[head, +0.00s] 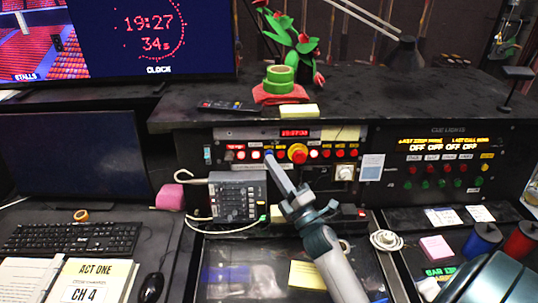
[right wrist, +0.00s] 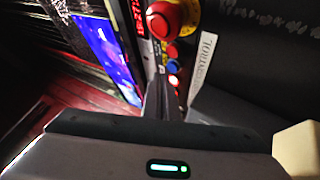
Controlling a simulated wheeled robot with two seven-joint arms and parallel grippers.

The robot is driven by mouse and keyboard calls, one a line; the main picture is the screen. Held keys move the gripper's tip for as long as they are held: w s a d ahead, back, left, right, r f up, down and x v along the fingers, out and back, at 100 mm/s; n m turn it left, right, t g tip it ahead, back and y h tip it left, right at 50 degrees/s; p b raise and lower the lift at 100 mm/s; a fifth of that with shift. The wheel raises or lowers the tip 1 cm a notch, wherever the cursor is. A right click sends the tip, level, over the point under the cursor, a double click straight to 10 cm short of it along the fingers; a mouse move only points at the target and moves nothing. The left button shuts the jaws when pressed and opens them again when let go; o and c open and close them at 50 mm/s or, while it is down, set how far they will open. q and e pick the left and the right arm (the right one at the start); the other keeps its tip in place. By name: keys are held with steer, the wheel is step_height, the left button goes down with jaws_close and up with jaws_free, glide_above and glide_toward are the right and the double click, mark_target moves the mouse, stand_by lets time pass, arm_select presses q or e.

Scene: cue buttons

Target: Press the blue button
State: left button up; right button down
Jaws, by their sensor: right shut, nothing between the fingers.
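The blue button (right wrist: 174,67) shows in the right wrist view, in a row between red buttons, just beyond my right gripper's fingertips. In the head view, the fingertips cover its place in the button row of the console panel (head: 220,133). My right gripper (head: 270,158) is shut and empty, reaching up and left to the panel. It also shows in the right wrist view (right wrist: 161,82). I cannot tell whether the tips touch the button. My left gripper is not in view.
A large red knob (head: 298,153) on a yellow base sits just right of the fingertips, with red buttons either side. A grey keypad box (head: 238,200) with cables stands below left. A right-hand panel (head: 440,160) holds more buttons. A flower pot (head: 280,80) stands above on the shelf.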

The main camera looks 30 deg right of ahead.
stand_by(0.4)
steer(key=s+a, duration=0.1)
steer(key=s, duration=0.1)
steer(key=s+a+p, duration=0.1)
steer(key=s, duration=0.1)
steer(key=shift+s+a+r, duration=0.1)
steer(key=shift+a+r, duration=0.2)
steer(key=shift+r, duration=0.05)
stand_by(0.9)
